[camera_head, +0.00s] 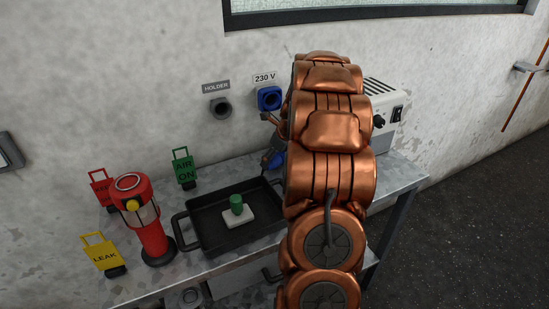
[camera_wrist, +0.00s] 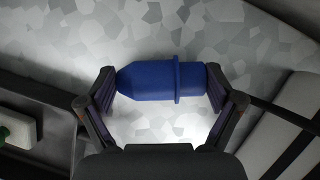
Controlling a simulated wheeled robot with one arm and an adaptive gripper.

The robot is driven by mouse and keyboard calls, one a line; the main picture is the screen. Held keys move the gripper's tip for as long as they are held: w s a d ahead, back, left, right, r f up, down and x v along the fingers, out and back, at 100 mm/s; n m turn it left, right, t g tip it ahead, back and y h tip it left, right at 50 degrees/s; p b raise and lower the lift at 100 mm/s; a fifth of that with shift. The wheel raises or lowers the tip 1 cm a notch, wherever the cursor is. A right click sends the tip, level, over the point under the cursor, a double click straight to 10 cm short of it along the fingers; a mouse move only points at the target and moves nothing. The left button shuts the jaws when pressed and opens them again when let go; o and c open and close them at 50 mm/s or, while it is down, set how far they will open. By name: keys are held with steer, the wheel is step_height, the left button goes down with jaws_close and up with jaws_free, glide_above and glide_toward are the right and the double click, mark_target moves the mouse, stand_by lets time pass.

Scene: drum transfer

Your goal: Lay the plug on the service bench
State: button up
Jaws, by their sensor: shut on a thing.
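The blue plug (camera_wrist: 150,82) lies sideways between the two fingers of my gripper (camera_wrist: 162,84) in the wrist view. The fingers press on its tapered end and its collared end. In the head view a small part of the plug (camera_head: 277,158) shows beside my copper arm, which hides most of the gripper. The grey metal service bench (camera_head: 211,264) stands against the wall. Its mottled top (camera_wrist: 245,40) fills the background behind the plug in the wrist view. I cannot tell whether the plug touches the bench.
A black tray (camera_head: 203,245) with a white block and green knob (camera_head: 237,207) sits left of my gripper. A red lantern (camera_head: 150,225) and several coloured tags stand farther left. A white box (camera_head: 385,112) is at right.

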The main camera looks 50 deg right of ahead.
steer(key=shift+f, duration=0.1)
steer(key=o, duration=1.1)
steer(key=v, duration=1.2)
